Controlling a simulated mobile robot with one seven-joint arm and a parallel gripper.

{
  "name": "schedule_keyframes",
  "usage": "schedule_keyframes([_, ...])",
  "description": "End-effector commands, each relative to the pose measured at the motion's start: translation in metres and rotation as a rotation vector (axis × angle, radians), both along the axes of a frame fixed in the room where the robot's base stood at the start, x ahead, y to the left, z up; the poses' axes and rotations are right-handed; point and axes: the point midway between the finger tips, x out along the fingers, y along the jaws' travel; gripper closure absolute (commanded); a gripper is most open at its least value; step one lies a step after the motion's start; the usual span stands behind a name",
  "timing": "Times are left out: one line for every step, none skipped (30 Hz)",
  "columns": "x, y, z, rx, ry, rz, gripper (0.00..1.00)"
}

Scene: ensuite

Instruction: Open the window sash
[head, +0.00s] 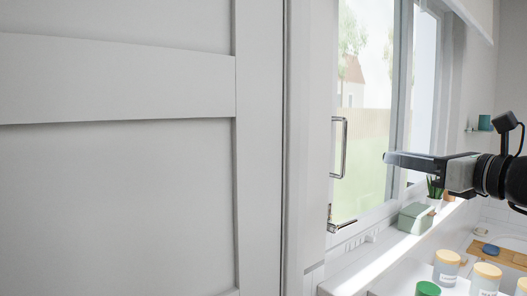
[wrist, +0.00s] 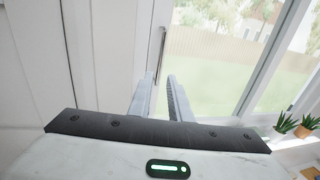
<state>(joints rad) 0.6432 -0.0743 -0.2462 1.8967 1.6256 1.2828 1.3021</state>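The window sash (head: 366,110) is a white-framed pane at the right of the head view, looking shut. A slim metal pull handle (head: 340,148) stands upright on its left frame. A metal latch (head: 341,220) sits lower at the sash's bottom left corner. My gripper (head: 387,157) reaches in from the right at about the pull handle's height, apart from it. In the wrist view, the fingers of my gripper (wrist: 161,76) are open with an empty gap. The pull handle (wrist: 161,55) shows beyond their tips, lined up with the gap. The latch is not seen there.
A large white panelled door (head: 120,160) fills the left of the head view. The sill below the window holds a grey-green box (head: 415,217) and potted plants (wrist: 305,125). Lidded jars (head: 447,267) stand at the lower right.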

Motion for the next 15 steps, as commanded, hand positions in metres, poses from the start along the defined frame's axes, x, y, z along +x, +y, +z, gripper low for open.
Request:
schedule_keyframes([0.001,-0.001,0.0,0.007,-0.001,-0.002,0.82])
schedule_keyframes([0.003,0.0,0.0,0.008,-0.002,-0.002,0.82])
schedule_keyframes([0.007,0.002,0.0,0.009,-0.003,0.0,0.82])
schedule_keyframes([0.011,0.004,0.0,0.008,-0.002,0.001,0.82])
schedule_keyframes([0.015,0.005,0.0,0.008,-0.002,0.001,0.82])
schedule_keyframes([0.021,0.008,0.0,0.008,-0.002,0.001,0.82])
schedule_keyframes([0.026,0.011,0.0,0.008,-0.002,0.002,0.82])
schedule_keyframes([0.032,0.013,0.0,0.007,-0.001,0.002,0.82])
schedule_keyframes([0.04,0.017,0.0,0.007,0.0,0.003,0.82])
schedule_keyframes([0.047,0.019,-0.001,0.007,0.0,0.003,0.82])
schedule_keyframes([0.053,0.022,0.0,0.007,-0.001,0.004,0.82])
schedule_keyframes([0.061,0.025,0.0,0.007,-0.001,0.002,0.82])
schedule_keyframes([0.067,0.027,0.0,0.006,-0.001,0.003,0.82])
schedule_keyframes([0.074,0.03,-0.001,0.006,0.0,0.003,0.82])
schedule_keyframes([0.081,0.034,0.0,0.006,-0.001,0.003,0.82])
